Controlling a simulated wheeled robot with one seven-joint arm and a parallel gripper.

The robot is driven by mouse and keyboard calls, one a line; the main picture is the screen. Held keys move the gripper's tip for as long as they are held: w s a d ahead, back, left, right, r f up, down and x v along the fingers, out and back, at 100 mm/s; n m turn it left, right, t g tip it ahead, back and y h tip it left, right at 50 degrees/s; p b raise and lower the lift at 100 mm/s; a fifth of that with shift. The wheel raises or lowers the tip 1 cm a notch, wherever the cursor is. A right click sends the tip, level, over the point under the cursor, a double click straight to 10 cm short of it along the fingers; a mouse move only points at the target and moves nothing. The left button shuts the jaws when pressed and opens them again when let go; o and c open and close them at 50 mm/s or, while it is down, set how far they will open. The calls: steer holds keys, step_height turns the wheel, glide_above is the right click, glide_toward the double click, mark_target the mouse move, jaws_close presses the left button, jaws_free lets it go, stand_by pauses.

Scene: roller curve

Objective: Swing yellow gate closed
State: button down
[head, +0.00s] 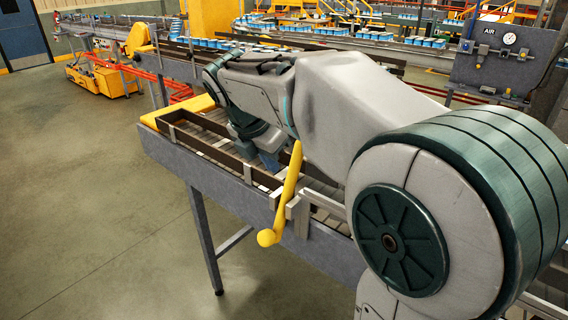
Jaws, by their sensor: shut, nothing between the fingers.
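A yellow bar with a rounded end, which looks like the gate (287,195), crosses the near side rail of the roller conveyor (215,172) beside a grey bracket. Its rounded end sticks out past the near edge, over the floor side. My arm reaches over the conveyor from the right. My gripper (268,160) points down at the rollers, behind the rail and left of the yellow bar. It looks shut and empty, its fingertips mostly hidden. I cannot tell whether it touches the bar.
A yellow crosspiece (178,110) lies at the conveyor's far left end. Dark guide rails (205,148) run along the rollers. A grey panel with an air gauge (508,55) stands at the back right. The floor (95,190) at left is clear.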

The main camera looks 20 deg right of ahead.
mark_target(289, 175)
steer(key=w+d+f, duration=0.1)
steer(key=d, duration=0.1)
steer(key=w+d+f+p, duration=0.1)
steer(key=f, duration=0.1)
steer(key=shift+w+d+f, duration=0.25)
steer(key=shift+w+d, duration=0.1)
steer(key=shift+d, duration=0.05)
